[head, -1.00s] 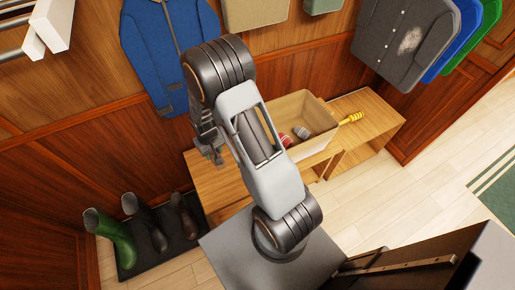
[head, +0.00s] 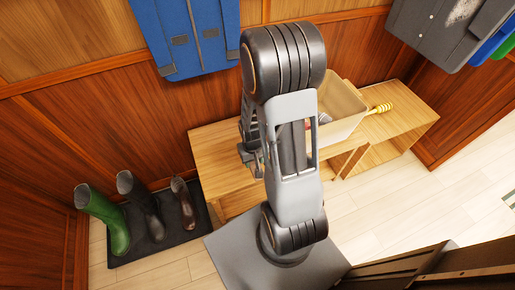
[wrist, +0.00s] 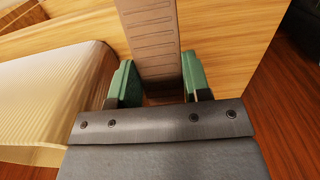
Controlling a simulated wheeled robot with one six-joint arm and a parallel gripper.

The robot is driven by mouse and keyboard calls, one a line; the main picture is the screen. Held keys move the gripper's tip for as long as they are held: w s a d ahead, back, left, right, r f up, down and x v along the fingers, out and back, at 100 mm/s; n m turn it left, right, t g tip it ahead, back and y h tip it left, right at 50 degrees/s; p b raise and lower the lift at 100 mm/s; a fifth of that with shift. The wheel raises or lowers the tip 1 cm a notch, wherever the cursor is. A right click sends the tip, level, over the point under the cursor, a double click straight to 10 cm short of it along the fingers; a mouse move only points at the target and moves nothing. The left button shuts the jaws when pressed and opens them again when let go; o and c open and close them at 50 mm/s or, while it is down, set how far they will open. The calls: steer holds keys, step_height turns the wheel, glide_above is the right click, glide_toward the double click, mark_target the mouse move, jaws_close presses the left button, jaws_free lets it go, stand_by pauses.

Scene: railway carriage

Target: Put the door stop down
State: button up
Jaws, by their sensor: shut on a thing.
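In the wrist view, my gripper (wrist: 156,84) has green-tipped fingers shut on the door stop (wrist: 150,38), a brown-grey strip with ridges across it. The door stop reaches away from the fingers over the pale wooden bench (wrist: 222,25). I cannot tell whether it touches the bench top. In the head view, my gripper (head: 250,155) is over the left part of the bench (head: 208,150), partly behind my own arm. The door stop cannot be made out there.
A cream bin (head: 343,105) stands on the bench, right of my arm, with a yellow-handled thing (head: 380,108) beside it. Boots (head: 105,215) stand on a dark mat (head: 180,240) on the floor at left. Coats (head: 188,35) hang above. The bench's left end looks clear.

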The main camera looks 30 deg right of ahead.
steer(key=w+f, duration=0.2)
steer(key=w, duration=0.1)
steer(key=w+d+f+b, duration=0.1)
steer(key=w+f, duration=0.1)
steer(key=w, duration=0.1)
steer(key=w+d+f+b, duration=0.1)
steer(key=w+f, duration=0.2)
steer(key=shift+w+d, duration=0.2)
steer(key=shift+w, duration=0.05)
steer(key=shift+w+d+f, duration=0.15)
steer(key=shift+w+f, duration=0.4)
steer(key=shift+f, duration=0.1)
steer(key=shift+w+f+b, duration=0.15)
steer(key=shift+f+b, duration=0.2)
steer(key=shift+f, duration=0.55)
steer(key=shift+w+f+b, duration=0.1)
steer(key=shift+f+b, duration=0.2)
steer(key=shift+f, duration=0.6)
steer(key=shift+f, duration=0.1)
steer(key=o, duration=0.5)
steer(key=shift+f, duration=0.1)
steer(key=o, duration=0.5)
